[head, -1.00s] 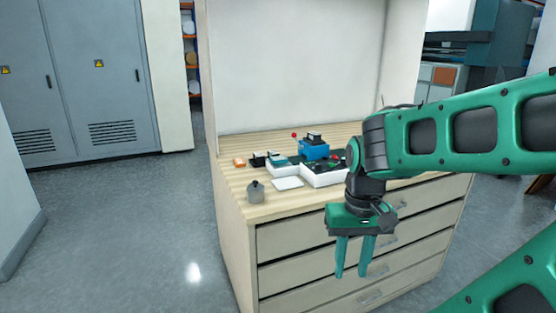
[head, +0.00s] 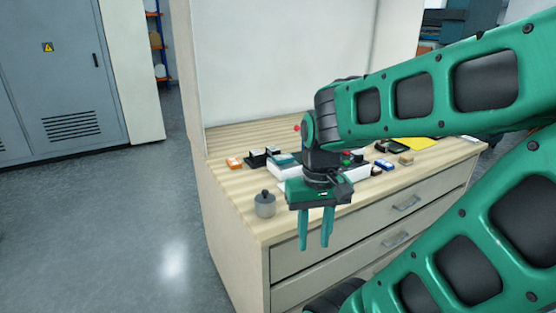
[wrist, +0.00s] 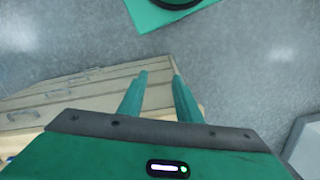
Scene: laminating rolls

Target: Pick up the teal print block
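A small teal block (head: 281,159), which looks like the teal print block, is on the wooden worktop (head: 232,184), behind and left of my gripper. It is small, and its lower part is hard to make out among the white things around it. My gripper (head: 314,244) hangs in front of the drawer fronts, with its fingertips below the worktop edge. Its two teal fingers are apart with nothing between them. In the wrist view the fingers (wrist: 160,76) are also apart, over floor and drawer fronts; the block does not show there.
A grey lidded pot (head: 265,204) stands near the front left edge. An orange block (head: 234,163) and a black item (head: 257,158) lie behind it. My arm hides part of the worktop. A yellow sheet (head: 414,143) and a blue block (head: 384,165) lie to the right.

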